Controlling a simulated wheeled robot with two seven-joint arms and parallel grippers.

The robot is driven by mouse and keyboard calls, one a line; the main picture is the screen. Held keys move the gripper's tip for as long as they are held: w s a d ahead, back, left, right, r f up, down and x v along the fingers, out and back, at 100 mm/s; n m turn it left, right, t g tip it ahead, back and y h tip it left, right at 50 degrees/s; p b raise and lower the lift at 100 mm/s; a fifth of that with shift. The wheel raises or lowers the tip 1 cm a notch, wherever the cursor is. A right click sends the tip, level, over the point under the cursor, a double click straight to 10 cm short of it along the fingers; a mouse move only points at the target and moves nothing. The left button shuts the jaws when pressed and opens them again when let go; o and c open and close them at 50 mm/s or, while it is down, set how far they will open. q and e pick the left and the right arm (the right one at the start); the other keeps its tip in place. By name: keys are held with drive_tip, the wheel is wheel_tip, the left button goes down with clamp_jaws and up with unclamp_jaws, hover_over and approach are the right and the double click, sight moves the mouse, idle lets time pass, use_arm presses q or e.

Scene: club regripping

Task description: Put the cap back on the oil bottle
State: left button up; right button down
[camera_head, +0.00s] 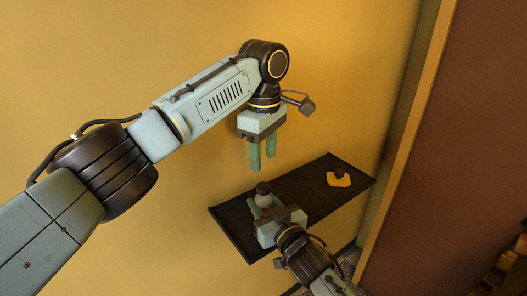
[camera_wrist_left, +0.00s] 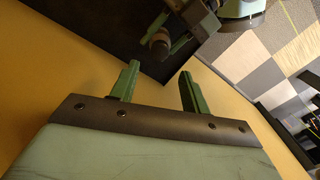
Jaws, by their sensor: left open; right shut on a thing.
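The oil bottle (camera_head: 263,200) is small and beige, with a dark cap-like piece (camera_head: 264,187) at its top. I cannot tell how that piece is seated. My right gripper (camera_head: 265,207) is shut on the bottle and holds it roughly upright, over the dark board; its fingers partly hide the body. My left gripper (camera_head: 263,162) is open and empty, pointing down above the bottle and apart from it. In the left wrist view, the left fingers (camera_wrist_left: 160,72) are spread with nothing between them, and the bottle (camera_wrist_left: 159,37) shows beyond them.
The dark board (camera_head: 315,185) stretches along the yellow wall. A yellow item with a black part (camera_head: 339,179) lies toward its right end. A wooden edge and brown panel (camera_head: 450,150) stand to the right. The board between bottle and yellow item is clear.

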sight(263, 186)
use_arm(q)
wheel_tip(263, 186, down, 8)
drive_tip(key=shift+r, duration=0.1)
idle(0.4)
